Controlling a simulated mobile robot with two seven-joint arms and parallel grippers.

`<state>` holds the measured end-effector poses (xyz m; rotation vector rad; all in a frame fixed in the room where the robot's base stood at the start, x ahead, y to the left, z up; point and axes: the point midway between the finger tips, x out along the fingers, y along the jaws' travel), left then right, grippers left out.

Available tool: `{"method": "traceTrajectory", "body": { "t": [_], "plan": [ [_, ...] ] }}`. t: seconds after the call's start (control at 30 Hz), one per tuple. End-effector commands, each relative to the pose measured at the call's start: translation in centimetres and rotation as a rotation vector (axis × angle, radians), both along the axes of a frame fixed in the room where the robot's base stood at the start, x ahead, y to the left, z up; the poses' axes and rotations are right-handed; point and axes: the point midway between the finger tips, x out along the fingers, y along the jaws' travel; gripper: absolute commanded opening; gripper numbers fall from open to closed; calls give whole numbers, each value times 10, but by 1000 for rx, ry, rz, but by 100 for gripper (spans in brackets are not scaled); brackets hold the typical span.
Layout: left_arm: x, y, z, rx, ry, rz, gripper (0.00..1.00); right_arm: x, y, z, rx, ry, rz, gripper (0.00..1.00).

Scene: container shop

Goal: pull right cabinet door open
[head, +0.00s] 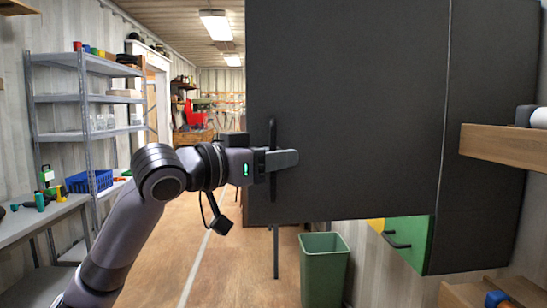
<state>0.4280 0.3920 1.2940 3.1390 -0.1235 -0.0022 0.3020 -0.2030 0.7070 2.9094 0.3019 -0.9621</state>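The dark grey cabinet door (360,90) fills the upper middle of the head view. A vertical line on its right separates it from another dark panel (495,150). A black vertical bar handle (272,130) is near the door's left edge. My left gripper (284,160) points right and lies across the handle's middle, with one finger in front of the bar. The handle shows above and below that finger. The other finger is hidden, so I cannot tell how tightly the gripper is closed. My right gripper is out of view.
A green bin (324,270) stands on the floor below the door. A green drawer front (412,240) shows under it. A wooden shelf (510,148) juts in at right. Metal shelving (85,120) and a bench stand at left. The aisle floor between is clear.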

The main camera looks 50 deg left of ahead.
Motion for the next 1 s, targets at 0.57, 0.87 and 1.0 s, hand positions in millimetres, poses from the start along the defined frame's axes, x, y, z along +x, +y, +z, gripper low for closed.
{"method": "traceTrajectory", "body": {
  "t": [0.57, 0.87, 1.0],
  "plan": [
    [-43, 3, -2, 0, -2, 1, 29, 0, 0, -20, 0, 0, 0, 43],
    [-68, 4, 0, 1, -1, -1, 29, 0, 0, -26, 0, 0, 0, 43],
    [-70, 5, 0, 1, 0, -1, 29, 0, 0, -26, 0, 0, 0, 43]
  ]
}}
